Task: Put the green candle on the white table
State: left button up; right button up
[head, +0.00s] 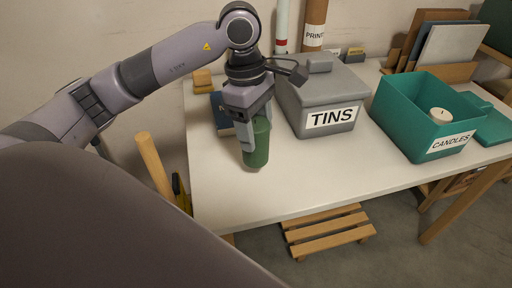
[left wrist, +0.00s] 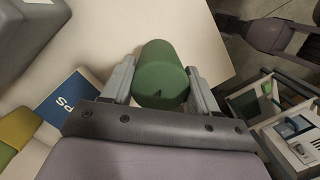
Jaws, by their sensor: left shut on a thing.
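The green candle (head: 258,146) is a dark green cylinder at the near left part of the white table (head: 300,180). My left gripper (head: 252,138) comes down from above and is shut on the candle, one finger on each side. In the left wrist view the candle (left wrist: 162,75) sits between the two fingers (left wrist: 162,85), its wick end facing the camera. The candle is upright at the tabletop; I cannot tell whether its base touches. My right gripper is in neither view.
A grey box labelled TINS (head: 318,98) stands just right of the gripper. A teal box labelled CANDLES (head: 405,118) holds a white candle (head: 441,115). A blue book (head: 221,114) lies behind the gripper. The table's front middle is clear. A slatted wooden step (head: 328,232) is below.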

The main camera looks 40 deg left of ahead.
aim_at(259, 157)
pick_arm(q)
notch_tip(259, 157, down, 5)
jog(key=shift+f, duration=0.1)
dwell(0.3)
jog(key=shift+f+b, duration=0.2)
jog(key=shift+b, duration=0.15)
jog(key=o, duration=1.2)
jog(key=shift+r, duration=0.1)
